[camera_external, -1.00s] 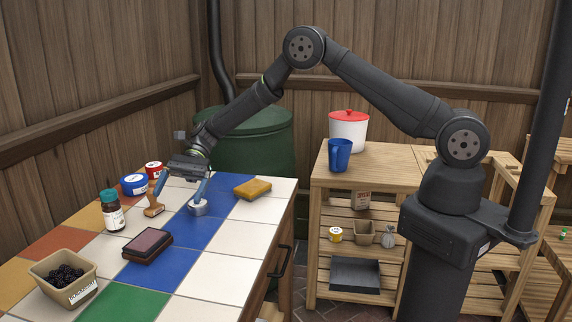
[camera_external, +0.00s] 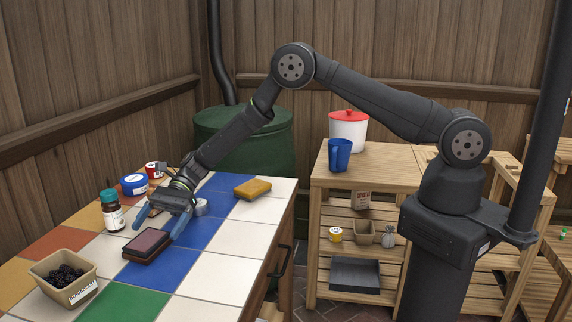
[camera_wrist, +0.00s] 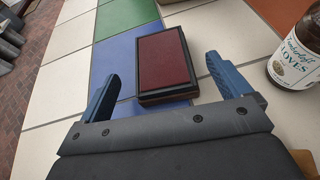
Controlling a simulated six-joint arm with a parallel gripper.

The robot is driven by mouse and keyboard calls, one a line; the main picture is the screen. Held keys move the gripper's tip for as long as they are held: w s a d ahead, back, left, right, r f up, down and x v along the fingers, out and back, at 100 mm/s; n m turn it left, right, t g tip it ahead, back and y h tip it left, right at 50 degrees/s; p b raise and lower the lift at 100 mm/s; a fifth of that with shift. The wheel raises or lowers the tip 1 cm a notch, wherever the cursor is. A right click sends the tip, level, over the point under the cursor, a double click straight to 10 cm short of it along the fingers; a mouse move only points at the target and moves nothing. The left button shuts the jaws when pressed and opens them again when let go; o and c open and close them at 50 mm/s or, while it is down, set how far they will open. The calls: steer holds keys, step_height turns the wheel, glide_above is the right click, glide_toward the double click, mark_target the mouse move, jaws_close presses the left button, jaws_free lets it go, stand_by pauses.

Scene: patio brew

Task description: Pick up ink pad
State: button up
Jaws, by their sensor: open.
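The ink pad (camera_external: 147,245) is a flat dark box with a maroon top. It lies on the tiled table (camera_external: 218,272), partly on a blue tile. My gripper (camera_external: 158,228) is open and empty just behind the pad in the external view, with its blue fingers spread. In the wrist view the ink pad (camera_wrist: 166,66) sits ahead, between the lines of the two fingers of my gripper (camera_wrist: 168,78). Its near edge reaches about between the fingertips, with gaps on both sides. I cannot tell the exact height of the fingers above the tiles.
A brown bottle (camera_external: 112,212) stands close to the left finger; it also shows at right in the wrist view (camera_wrist: 294,52). A carton of blackberries (camera_external: 64,278) is at the front left. A yellow sponge (camera_external: 252,189), a blue-lidded tub (camera_external: 134,184) and a metal item (camera_external: 201,207) lie farther back.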

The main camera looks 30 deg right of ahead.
mark_target(148, 238)
steer(key=x, duration=0.5)
steer(key=shift+a, duration=0.1)
steer(key=shift+r, duration=0.1)
steer(key=c, duration=1.1)
steer(key=shift+c, duration=0.2)
